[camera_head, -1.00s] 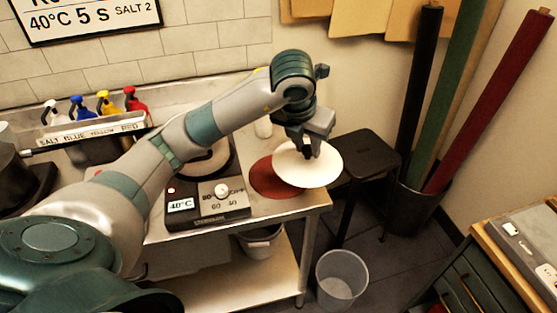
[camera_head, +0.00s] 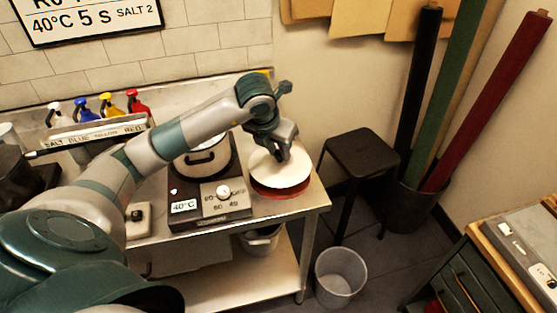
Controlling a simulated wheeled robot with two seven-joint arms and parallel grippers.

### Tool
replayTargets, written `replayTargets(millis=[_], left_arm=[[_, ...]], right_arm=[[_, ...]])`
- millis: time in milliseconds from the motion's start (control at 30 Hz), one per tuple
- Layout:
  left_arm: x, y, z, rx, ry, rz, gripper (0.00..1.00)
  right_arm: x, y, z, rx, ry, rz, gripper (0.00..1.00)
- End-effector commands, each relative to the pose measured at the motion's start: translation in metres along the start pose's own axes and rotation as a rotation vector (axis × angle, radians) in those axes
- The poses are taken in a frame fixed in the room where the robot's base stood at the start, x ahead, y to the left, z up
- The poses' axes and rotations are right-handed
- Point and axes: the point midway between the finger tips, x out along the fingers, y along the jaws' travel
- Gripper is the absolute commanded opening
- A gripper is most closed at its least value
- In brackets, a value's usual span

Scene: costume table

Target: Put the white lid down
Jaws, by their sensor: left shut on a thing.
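The white lid (camera_head: 291,176) is a round, pale disc near the right end of the metal table. My left gripper (camera_head: 283,153) is shut on it from above, and the fingertips partly hide its top. The lid is over a dark red round mat (camera_head: 283,195), whose front rim shows beneath it. I cannot tell whether the lid touches the mat. My right gripper is not in view.
A hot plate (camera_head: 212,205) with a dial and a 40°C display stands left of the lid, with a pot (camera_head: 203,162) on it. A black stool (camera_head: 362,153) stands right of the table. A bin (camera_head: 341,275) is on the floor.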

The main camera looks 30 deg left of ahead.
Motion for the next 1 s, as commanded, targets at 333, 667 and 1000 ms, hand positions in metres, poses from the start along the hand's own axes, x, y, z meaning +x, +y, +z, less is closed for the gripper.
replayTargets(millis=[333,667,1000], left_arm=[[0.030,0.000,-0.013,0.000,0.004,0.000,0.00],[0.036,0.000,-0.015,0.000,0.000,0.000,0.00],[0.038,0.000,-0.016,0.000,0.002,0.000,0.44]], right_arm=[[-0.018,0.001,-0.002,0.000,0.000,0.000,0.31],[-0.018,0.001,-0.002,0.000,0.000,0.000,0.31],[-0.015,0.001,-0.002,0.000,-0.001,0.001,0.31]])
